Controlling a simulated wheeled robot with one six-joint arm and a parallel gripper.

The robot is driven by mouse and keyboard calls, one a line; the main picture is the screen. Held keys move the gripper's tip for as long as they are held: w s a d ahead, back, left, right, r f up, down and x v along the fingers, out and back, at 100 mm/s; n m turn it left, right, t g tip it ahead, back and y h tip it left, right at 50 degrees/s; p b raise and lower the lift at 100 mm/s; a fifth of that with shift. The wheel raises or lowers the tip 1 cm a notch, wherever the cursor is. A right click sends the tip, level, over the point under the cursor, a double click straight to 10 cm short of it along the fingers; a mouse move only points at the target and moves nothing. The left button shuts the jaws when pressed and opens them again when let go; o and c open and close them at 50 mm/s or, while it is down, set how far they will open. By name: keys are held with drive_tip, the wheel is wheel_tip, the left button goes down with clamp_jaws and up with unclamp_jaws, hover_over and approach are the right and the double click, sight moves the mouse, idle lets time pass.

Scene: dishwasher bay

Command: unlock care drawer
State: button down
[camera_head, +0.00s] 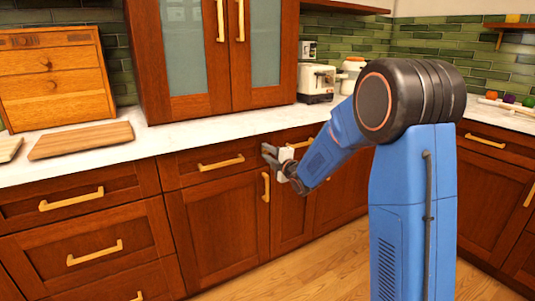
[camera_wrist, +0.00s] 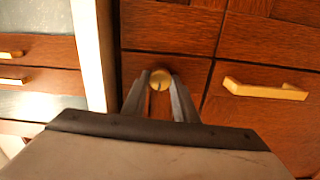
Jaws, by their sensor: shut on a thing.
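My gripper (camera_head: 270,156) reaches the front of the lower cabinets just under the counter. In the wrist view its two fingers (camera_wrist: 161,92) are closed around the sides of a round brass lock knob (camera_wrist: 160,77) with a dark slot-like mark on its face. The knob sits near the right end of a wooden drawer (camera_head: 180,175) with a brass bar handle (camera_head: 221,162). The drawer front looks flush with its neighbours. In the head view the gripper hides the knob. I cannot tell whether the knob has been turned.
A cupboard door with an upright brass handle (camera_head: 265,187) is below the drawer. The wooden floor (camera_head: 315,265) in front is clear.

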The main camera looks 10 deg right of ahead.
drive_tip(key=shift+n, duration=0.4)
drive_tip(key=c, duration=1.4)
unclamp_jaws()
drive_tip(key=shift+c, duration=0.2)
drive_tip(key=v, duration=1.7)
drive_tip(key=shift+s, duration=0.15)
